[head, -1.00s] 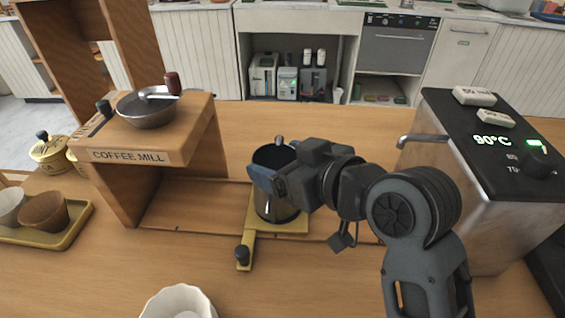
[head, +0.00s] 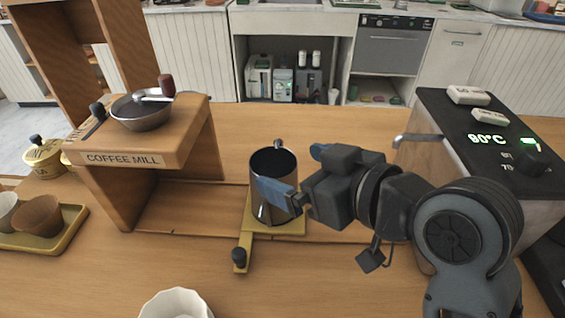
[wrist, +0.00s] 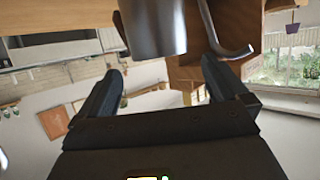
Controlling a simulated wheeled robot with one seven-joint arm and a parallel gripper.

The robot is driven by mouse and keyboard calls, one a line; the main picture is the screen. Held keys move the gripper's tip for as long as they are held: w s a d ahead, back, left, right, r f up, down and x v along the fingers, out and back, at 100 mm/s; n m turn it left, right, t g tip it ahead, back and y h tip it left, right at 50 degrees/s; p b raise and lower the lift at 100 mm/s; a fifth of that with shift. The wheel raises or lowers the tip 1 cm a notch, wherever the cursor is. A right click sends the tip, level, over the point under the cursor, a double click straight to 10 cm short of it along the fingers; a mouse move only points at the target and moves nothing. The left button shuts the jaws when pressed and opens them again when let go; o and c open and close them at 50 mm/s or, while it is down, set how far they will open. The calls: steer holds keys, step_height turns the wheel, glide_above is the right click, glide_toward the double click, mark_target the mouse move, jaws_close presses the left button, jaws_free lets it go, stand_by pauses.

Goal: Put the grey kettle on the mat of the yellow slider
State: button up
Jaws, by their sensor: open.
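The grey kettle (head: 268,170) stands upright on the yellow slider's mat (head: 290,229), in the middle of the head view. The slider's arm with its black knob (head: 240,257) points toward the front. My gripper (head: 290,176) is open at the kettle's right side, and its near finger overlaps the kettle's body in the head view. In the wrist view the kettle (wrist: 155,25) appears upside down, beyond the spread fingertips (wrist: 163,70). A thin curved metal part shows beside it. No finger visibly grips the kettle.
The wooden coffee mill (head: 140,157) stands to the left, with a tray of cups (head: 62,238) beyond it. A white fluted cup (head: 176,304) is at the front.

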steer(key=v, duration=0.6)
steer(key=shift+s+d+r, duration=0.15)
steer(key=shift+s+d, duration=0.1)
